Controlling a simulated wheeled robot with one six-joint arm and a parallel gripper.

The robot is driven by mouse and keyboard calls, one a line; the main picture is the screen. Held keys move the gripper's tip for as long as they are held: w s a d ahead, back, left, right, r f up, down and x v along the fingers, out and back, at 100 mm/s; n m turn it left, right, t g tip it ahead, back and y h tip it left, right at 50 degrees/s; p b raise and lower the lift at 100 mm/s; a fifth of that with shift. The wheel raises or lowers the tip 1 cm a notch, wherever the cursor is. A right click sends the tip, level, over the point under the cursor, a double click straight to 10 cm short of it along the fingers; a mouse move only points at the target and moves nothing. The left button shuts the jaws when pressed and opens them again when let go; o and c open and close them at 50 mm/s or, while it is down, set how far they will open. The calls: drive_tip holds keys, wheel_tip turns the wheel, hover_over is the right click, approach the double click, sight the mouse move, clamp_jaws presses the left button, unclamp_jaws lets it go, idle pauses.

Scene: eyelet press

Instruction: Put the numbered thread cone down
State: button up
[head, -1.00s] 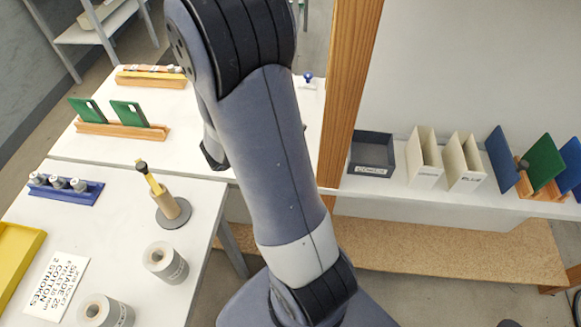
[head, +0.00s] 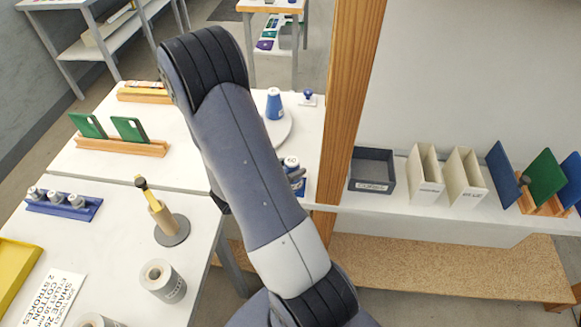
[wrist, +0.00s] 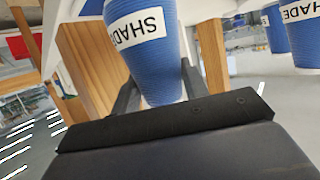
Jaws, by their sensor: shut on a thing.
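A blue thread cone (wrist: 150,60) with a white label reading "SHAD…" is between the two dark fingers of my gripper (wrist: 157,88) in the wrist view. The gripper is shut on it. In the head view a blue cone with a white, numbered top (head: 292,163) shows just right of my arm, partly hidden by it; it appears to be the held one. My gripper is mostly hidden there. Another blue cone (head: 274,104) stands upright on a white round disc (head: 284,133) on the far table. Two more blue cones (wrist: 275,28) (wrist: 301,32) show at the wrist view's upper right.
A wooden post (head: 347,110) stands close right of the held cone. A spindle on a grey round base (head: 172,229), a grey roll (head: 163,281) and a blue rack (head: 65,205) occupy the near table. A dark bin (head: 372,170) sits on the right shelf.

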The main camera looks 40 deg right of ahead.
drive_tip(key=shift+f, duration=0.2)
drive_tip(key=o, duration=1)
drive_tip(key=shift+r, duration=0.1)
drive_tip(key=shift+a+r, duration=0.1)
drive_tip(key=shift+a, duration=0.05)
drive_tip(key=b+v, duration=0.1)
drive_tip(key=v, duration=1)
drive_tip(key=shift+a+r, duration=0.2)
drive_tip(key=shift+a, duration=0.15)
drive_tip(key=shift+d, duration=0.15)
